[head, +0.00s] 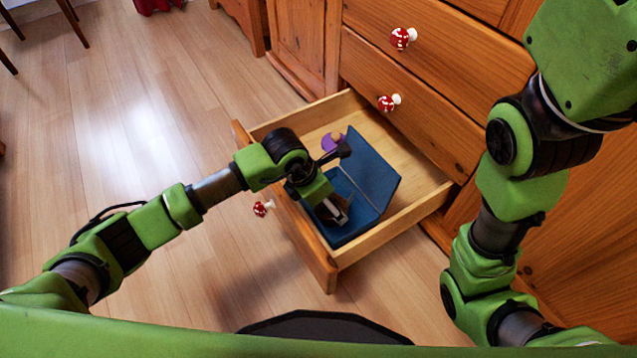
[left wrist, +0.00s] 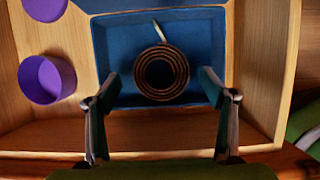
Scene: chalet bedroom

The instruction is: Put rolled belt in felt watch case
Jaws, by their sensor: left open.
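The felt watch case (head: 365,180) is a blue box with its lid open, lying in the pulled-out drawer. In the left wrist view the case (left wrist: 105,45) shows a blue floor and low walls. The rolled belt (left wrist: 160,95) is a dark brown coil with its light tip pointing up in the picture. It lies within the outline of the case tray. My left gripper (head: 335,212) is over the case, with its open fingers (left wrist: 160,76) on either side of the belt and apart from it. In the head view the gripper hides the belt. My right gripper is out of view.
The wooden drawer (head: 402,221) surrounds the case. A purple cup (left wrist: 47,80) and another purple item (left wrist: 45,8) are beside the case. Shut drawers with mushroom knobs (head: 402,38) stand behind.

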